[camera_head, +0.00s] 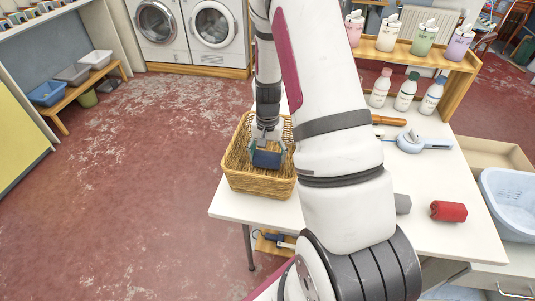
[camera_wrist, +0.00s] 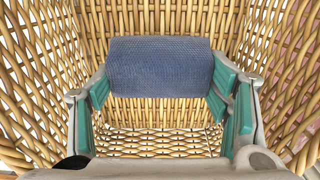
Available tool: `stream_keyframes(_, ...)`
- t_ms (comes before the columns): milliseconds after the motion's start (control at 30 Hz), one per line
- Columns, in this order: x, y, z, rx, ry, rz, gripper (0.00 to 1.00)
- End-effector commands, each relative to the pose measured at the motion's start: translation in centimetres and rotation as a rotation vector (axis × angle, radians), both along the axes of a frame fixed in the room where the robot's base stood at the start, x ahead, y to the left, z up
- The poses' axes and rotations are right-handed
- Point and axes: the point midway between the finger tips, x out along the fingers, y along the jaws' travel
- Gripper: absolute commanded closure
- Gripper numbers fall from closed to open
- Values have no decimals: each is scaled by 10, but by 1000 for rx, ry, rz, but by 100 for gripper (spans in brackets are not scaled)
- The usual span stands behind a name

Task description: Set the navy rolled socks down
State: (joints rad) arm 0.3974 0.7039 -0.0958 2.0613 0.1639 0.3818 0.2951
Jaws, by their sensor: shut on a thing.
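The navy rolled socks (camera_wrist: 160,66) are held between the green-padded fingers of my gripper (camera_wrist: 165,88) in the wrist view. In the head view the navy socks (camera_head: 266,159) show as a dark blue roll under my gripper (camera_head: 268,146). The gripper and socks are down inside the wicker basket (camera_head: 258,184), with woven walls around them on all visible sides. In the wrist view the basket's floor (camera_wrist: 160,142) shows below the roll. I cannot tell whether the roll touches the floor or the far wall.
The basket stands on the white table (camera_head: 230,206) near its left edge. A red roll (camera_head: 448,211) and a grey one (camera_head: 402,203) lie to the right, partly past my arm. Several bottles (camera_head: 406,91) and a light blue tool (camera_head: 412,142) are at the back right.

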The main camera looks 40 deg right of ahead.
Motion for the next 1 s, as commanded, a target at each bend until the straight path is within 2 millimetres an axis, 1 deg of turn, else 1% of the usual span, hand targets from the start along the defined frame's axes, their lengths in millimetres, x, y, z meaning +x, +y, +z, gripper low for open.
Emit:
stream_keyframes(33,0,0,-2,1,1,0,28)
stream_keyframes(67,0,0,-1,0,0,0,21)
stream_keyframes(100,0,0,-1,0,0,0,12)
stream_keyframes(133,0,0,-1,0,0,0,10)
stream_keyframes(433,0,0,-1,1,1,0,10)
stream_keyframes(567,0,0,5,-1,-1,1,10)
stream_keyframes(667,1,0,18,-2,-3,1,10)
stream_keyframes(1000,1,0,87,-2,-4,-1,10)
